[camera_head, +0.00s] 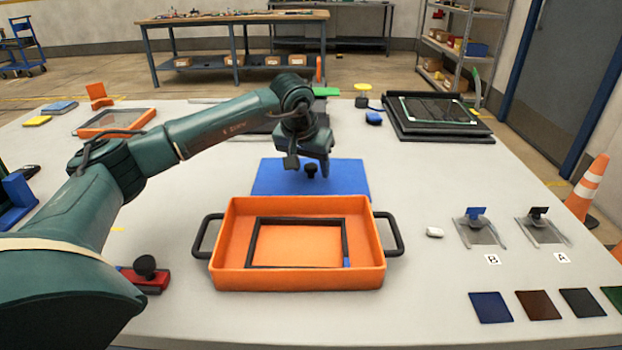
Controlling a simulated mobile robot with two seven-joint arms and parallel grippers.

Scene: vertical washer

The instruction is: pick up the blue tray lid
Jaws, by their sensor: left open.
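The blue tray lid (342,180) is a flat blue panel lying on the white table, behind the orange tray. A small black knob (311,171) stands up near its middle. My left gripper (308,166) is open above the lid, with its fingers pointing down close to the knob. I cannot tell whether the fingers touch the knob. The gripper and wrist hide part of the lid's back edge. My right gripper is not in view.
The orange tray (225,243) with black side handles stands in front of the lid and holds a black frame (300,221). Stands marked B (478,232) and A (541,231) are at the right. Dark framed panels (440,130) lie at the back right. The table right of the lid is clear.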

